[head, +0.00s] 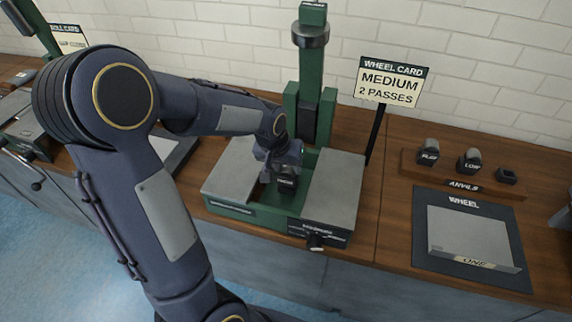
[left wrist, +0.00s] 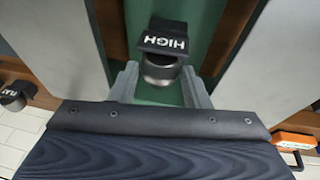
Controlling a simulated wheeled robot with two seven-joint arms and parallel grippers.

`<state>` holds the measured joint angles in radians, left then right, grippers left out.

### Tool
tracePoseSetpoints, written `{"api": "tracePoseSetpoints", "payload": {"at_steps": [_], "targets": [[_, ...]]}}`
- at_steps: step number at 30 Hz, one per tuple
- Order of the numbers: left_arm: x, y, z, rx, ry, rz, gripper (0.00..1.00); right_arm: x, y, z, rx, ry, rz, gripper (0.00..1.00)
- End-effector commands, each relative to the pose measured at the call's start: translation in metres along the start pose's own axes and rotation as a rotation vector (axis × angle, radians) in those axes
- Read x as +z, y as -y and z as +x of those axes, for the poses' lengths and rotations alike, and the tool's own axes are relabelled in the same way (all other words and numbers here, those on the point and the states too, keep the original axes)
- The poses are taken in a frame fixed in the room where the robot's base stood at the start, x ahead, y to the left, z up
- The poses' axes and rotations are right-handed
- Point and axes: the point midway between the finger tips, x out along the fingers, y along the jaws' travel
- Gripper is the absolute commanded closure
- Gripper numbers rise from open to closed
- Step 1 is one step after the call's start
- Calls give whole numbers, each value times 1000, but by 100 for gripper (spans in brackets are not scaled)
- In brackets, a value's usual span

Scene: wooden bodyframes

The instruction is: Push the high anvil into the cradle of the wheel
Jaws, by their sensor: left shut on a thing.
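The high anvil (head: 287,178) is a dark block with a label, low in the green channel of the wheel machine (head: 303,105), between its two grey side plates. In the left wrist view the anvil (left wrist: 166,42) shows the word HIGH and a rounded metal part between the fingers. My left gripper (head: 280,166) reaches down into the channel and is shut on the anvil; its fingers also show in the left wrist view (left wrist: 160,88). The cradle is partly hidden by the gripper, so I cannot tell how far the anvil sits in it. My right gripper is out of view.
The wheel card (head: 390,82) reads MEDIUM, 2 PASSES. The wooden anvil rack (head: 440,178) at right holds the flat anvil (head: 429,150), the low anvil (head: 469,160) and a small dark socket (head: 507,175). A grey sheet (head: 470,238) lies on the dark WHEEL mat (head: 422,240).

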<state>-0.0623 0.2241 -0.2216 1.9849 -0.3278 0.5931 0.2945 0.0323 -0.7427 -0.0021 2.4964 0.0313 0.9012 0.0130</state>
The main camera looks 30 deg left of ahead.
Motion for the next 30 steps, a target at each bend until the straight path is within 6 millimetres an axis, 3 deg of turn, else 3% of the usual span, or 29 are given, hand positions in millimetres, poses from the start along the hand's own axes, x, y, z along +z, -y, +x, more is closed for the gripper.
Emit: {"api": "tracePoseSetpoints", "payload": {"at_steps": [21, 22, 27, 30], "targets": [[4, 2, 15, 1, -4, 0, 99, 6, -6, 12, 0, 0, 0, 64], [4, 2, 15, 1, -4, 0, 56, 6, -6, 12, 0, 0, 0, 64], [4, 2, 14, 1, -3, 0, 34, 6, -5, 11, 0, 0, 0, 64], [4, 2, 15, 1, -2, 0, 32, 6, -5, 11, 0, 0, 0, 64]]}}
